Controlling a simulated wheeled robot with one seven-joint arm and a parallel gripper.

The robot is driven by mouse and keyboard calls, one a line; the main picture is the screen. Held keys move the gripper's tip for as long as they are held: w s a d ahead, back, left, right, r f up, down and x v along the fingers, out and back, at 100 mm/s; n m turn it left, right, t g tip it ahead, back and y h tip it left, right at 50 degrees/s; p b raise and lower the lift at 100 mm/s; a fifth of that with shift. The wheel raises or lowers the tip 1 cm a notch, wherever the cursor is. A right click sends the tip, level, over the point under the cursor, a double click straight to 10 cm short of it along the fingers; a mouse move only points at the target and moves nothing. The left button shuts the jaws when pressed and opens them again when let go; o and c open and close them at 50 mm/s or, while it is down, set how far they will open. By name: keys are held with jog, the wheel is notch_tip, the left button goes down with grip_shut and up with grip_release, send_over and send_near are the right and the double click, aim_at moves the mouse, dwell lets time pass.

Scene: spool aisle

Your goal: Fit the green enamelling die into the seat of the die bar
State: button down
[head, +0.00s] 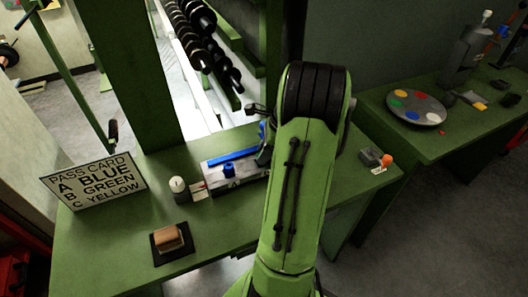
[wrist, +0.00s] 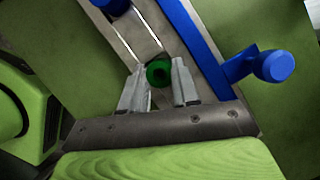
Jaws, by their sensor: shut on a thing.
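The green die (wrist: 159,73) is a small dark-ringed piece between my fingertips in the wrist view. My gripper (wrist: 159,84) is shut on it, over the grey die bar (wrist: 143,35). The die bar also shows in the head view (head: 213,185), lying on the green bench. A blue die (wrist: 114,4) stands on the bar, at the top edge of the wrist view; it also shows in the head view (head: 229,170). My arm hides my gripper and the green die in the head view. I cannot tell whether the die is seated or just above the bar.
A blue strip (wrist: 193,35) with a knobbed handle (wrist: 273,66) runs along the bar. A pass card (head: 93,183) reads A blue, B green, C yellow. A white candle-like pot (head: 178,185) and a brown block (head: 168,238) stand left. A disc of coloured spots (head: 416,107) is on the right bench.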

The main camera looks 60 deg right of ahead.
jog(key=c, duration=0.8)
grip_release()
jog(key=p+v, duration=0.6)
jog(key=v, duration=0.6)
jog(key=w+a+r+n+h, duration=0.1)
jog(key=w+a+r+n, duration=0.15)
jog(key=a+n, duration=0.35)
jog(key=w+a+r+n, duration=0.2)
jog(key=a+r+n, duration=0.1)
jog(key=a, duration=0.5)
jog(key=w+a+r+n+h, duration=0.1)
jog(key=w+a+r+n, duration=0.15)
jog(key=a+n, duration=0.35)
jog(key=s+a+n, duration=0.3)
jog(key=a+n, duration=0.1)
jog(key=s+a+n+t, duration=0.1)
jog(key=s+a+n, duration=0.3)
jog(key=a+n, duration=0.1)
jog(key=s+a+n+t, duration=0.1)
jog(key=s+a+n, duration=0.3)
jog(key=n, duration=0.1)
jog(key=shift+s+a+r, duration=0.2)
jog(key=shift+s+a, duration=0.05)
